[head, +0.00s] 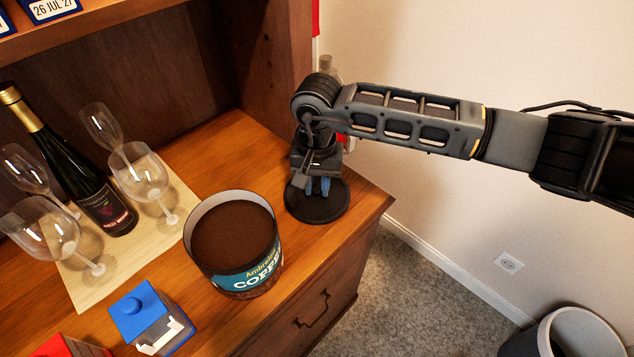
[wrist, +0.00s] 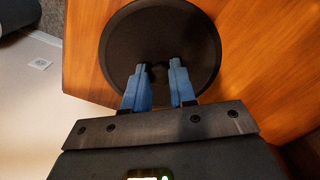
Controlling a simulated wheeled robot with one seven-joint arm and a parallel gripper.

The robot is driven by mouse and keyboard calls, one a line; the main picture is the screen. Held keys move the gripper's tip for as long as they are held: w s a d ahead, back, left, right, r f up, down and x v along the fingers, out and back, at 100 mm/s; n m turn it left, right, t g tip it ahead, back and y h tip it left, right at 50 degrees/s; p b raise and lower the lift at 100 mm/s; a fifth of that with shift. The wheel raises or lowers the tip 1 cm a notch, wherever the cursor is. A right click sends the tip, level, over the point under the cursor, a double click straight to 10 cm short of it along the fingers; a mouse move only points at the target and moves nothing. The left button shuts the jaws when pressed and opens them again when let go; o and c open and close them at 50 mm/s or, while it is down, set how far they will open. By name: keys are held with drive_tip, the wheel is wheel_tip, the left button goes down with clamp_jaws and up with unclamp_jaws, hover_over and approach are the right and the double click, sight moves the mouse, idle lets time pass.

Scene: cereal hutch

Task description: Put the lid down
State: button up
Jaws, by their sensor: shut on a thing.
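The lid (head: 331,207) is a round black disc at the right end of the wooden hutch top, right of the coffee tin. My gripper (head: 318,187) points down over it, its blue fingers shut on the lid's middle. In the wrist view the lid (wrist: 195,45) fills the space beyond my gripper (wrist: 160,72), and the fingers close on a small dark knob at its centre. The lid looks flat and at or very near the wood; I cannot tell whether it touches. The open coffee tin (head: 262,277) stands upright, full of brown coffee.
A wine bottle (head: 78,178) and several glasses stand on a pale mat (head: 85,292) at the left. A blue-lidded container (head: 140,312) and a red one (head: 70,347) are at the front. The hutch top (head: 225,140) ends at the right; a bin (head: 575,325) stands on the floor below.

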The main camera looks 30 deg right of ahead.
sight(317, 188)
drive_tip(key=o, duration=0.9)
drive_tip(key=shift+o, duration=0.2)
wheel_tip(317, 188, up, 12)
drive_tip(key=shift+r, duration=0.1)
